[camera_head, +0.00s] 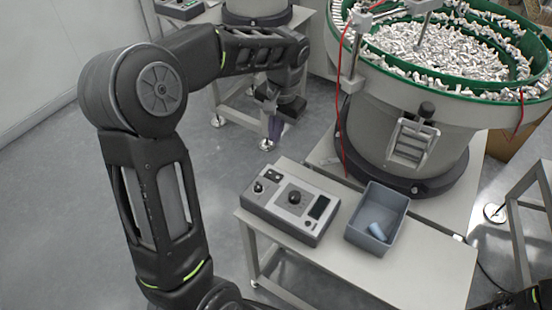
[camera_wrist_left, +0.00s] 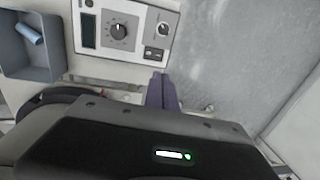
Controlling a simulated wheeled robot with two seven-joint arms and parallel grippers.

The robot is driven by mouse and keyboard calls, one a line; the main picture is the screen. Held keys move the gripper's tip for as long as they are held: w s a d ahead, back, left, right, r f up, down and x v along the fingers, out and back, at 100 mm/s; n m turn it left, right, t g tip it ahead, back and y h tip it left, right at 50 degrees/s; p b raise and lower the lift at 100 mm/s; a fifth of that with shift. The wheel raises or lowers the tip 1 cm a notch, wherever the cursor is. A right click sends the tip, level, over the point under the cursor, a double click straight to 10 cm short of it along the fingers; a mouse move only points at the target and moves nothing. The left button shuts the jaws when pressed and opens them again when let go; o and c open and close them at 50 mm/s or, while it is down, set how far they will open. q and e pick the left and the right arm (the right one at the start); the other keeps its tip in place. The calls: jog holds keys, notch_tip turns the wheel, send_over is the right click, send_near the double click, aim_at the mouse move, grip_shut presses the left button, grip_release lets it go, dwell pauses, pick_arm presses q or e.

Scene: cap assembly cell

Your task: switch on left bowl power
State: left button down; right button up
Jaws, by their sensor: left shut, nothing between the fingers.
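A grey control box (camera_head: 285,222) sits on a small table, with a large dial (camera_head: 294,197), a dark display (camera_head: 319,207), a small knob (camera_head: 258,187) and a black rocker switch (camera_head: 271,175) at its far left end. In the left wrist view the box (camera_wrist_left: 105,48) shows its rocker switch (camera_wrist_left: 152,54) just beyond my fingertips. Whether the switch is on cannot be told. My left gripper (camera_head: 274,136) points down beyond the box's far edge, apart from it. Its purple fingers (camera_wrist_left: 162,90) are shut and empty. My right gripper is not visible.
A grey bin (camera_head: 403,207) holding a light blue cylinder (camera_head: 377,231) stands right of the box. A large green-rimmed bowl feeder (camera_head: 420,45) full of small parts stands behind. Another control box (camera_head: 180,8) is at the far top. The floor left of the table is clear.

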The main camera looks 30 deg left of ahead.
aim_at(270, 173)
pick_arm(q)
jog(key=f, duration=0.4)
jog(key=a+f, duration=0.1)
jog(key=f, duration=0.9)
jog(key=shift+s+a, duration=0.1)
jog(key=shift+a, duration=0.25)
jog(key=shift+f, duration=0.2)
jog(key=shift+d, duration=0.1)
jog(key=shift+d+r, duration=0.25)
jog(key=shift+d, duration=0.35)
jog(key=shift+r, duration=0.15)
